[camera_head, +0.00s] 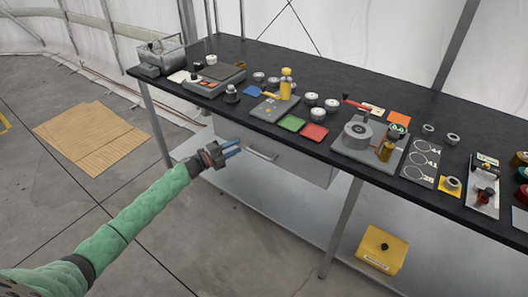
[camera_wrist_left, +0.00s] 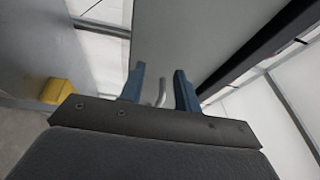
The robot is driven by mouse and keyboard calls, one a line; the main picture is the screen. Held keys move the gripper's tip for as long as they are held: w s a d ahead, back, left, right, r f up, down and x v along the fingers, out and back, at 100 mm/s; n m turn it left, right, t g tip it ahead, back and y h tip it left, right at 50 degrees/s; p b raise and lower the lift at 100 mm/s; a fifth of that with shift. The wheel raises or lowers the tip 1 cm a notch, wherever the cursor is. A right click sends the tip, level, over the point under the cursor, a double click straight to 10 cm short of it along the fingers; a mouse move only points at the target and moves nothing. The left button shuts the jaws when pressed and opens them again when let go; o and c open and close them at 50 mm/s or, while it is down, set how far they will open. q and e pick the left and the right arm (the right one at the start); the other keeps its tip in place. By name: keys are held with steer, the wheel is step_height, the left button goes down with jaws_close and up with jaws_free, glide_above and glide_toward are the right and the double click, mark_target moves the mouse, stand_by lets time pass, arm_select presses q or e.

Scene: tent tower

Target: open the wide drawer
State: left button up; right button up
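The wide drawer (camera_head: 292,166) is a grey-white box under the black tabletop, with its front facing me; it looks shut. Its bar handle (camera_head: 262,153) is on the front face. My left gripper (camera_head: 232,149) is just left of the handle, its blue fingers pointing toward it. In the left wrist view the fingers (camera_wrist_left: 159,88) are apart, and the curved handle (camera_wrist_left: 160,92) shows between or just beyond their tips. I cannot tell whether they touch it. The drawer front (camera_wrist_left: 190,35) fills the upper middle of that view. My right gripper is in neither view.
The black table (camera_head: 330,85) carries a metal basket (camera_head: 160,55), coloured plates, weights and several devices. A table leg (camera_head: 341,228) stands right of the drawer. A yellow box (camera_head: 381,249) is on the lower surface. Floor in front of the drawer is clear apart from my arm.

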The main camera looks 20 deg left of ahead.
mark_target(259, 154)
arm_select(q)
steer(key=s+d+m+g+h, duration=0.4)
steer(key=s+m+g+h, duration=0.1)
steer(key=s+m+g, duration=0.1)
steer(key=x, duration=0.2)
steer(key=p+x, duration=0.1)
steer(key=x, duration=0.2)
steer(key=r+p+x, duration=0.1)
steer(key=x, duration=0.1)
steer(key=shift+d+r, duration=0.1)
steer(key=shift+d, duration=0.1)
steer(key=shift+w+d+p, duration=0.1)
steer(key=shift+d+p, duration=0.15)
steer(key=shift+p, duration=0.05)
steer(key=c, duration=0.3)
steer(key=shift+d, duration=0.1)
steer(key=c, duration=0.4)
jaws_close()
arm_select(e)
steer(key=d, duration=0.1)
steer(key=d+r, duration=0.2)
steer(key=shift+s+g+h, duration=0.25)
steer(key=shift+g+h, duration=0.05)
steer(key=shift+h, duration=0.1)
